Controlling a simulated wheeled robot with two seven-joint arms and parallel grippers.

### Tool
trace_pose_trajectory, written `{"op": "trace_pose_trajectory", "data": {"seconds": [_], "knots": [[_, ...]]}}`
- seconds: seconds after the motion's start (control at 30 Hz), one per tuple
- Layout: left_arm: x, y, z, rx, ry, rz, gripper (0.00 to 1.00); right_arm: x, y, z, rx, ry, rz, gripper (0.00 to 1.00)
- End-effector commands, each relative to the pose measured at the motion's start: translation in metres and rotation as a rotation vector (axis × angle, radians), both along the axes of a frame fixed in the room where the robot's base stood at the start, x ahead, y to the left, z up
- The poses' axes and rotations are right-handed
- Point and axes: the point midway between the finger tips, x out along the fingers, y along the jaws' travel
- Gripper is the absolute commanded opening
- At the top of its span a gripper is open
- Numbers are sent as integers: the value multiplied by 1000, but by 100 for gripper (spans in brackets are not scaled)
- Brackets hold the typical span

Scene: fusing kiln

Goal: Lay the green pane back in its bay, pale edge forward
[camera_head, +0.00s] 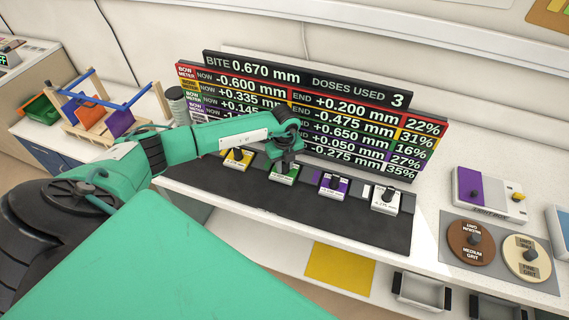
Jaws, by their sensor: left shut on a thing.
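A green pane (277,180) with a pale labelled strip along its near edge is at the dark mat (300,219), in a row with a yellow pane (229,161), a purple pane (325,190) and a white pane (377,206). My left gripper (284,164) points down over the green pane and is shut at its knob, which it mostly hides. I cannot tell whether the pane rests fully on the mat or is slightly raised. My right gripper is not in view.
A readout board (310,110) stands close behind the row. A wooden rack (115,115) with coloured pieces stands at the left. At the right are a purple-and-white block (490,193), a brown disc (471,243) and a cream disc (526,258). The mat's front is bare.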

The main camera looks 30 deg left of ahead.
Motion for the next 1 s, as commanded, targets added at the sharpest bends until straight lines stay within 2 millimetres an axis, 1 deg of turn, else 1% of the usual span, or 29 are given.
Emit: {"op": "trace_pose_trajectory", "data": {"seconds": [0.07,0.1,0.17,0.2,0.47,0.57,0.63,0.77,1.0], "knots": [[0,0,-3,-1,-1,0,0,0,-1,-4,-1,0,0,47],[0,0,-3,0,0,0,31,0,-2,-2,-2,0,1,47],[0,0,-2,0,0,0,43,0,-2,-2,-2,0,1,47],[0,0,-2,0,0,0,47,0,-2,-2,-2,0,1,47],[0,0,-1,0,0,0,47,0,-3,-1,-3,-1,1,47],[0,0,3,0,0,0,47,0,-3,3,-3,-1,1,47],[1,1,8,1,-2,-1,47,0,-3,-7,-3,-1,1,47],[1,1,31,0,-5,-2,47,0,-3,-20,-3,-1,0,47],[1,0,83,1,-4,-1,47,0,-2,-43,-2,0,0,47]]}}
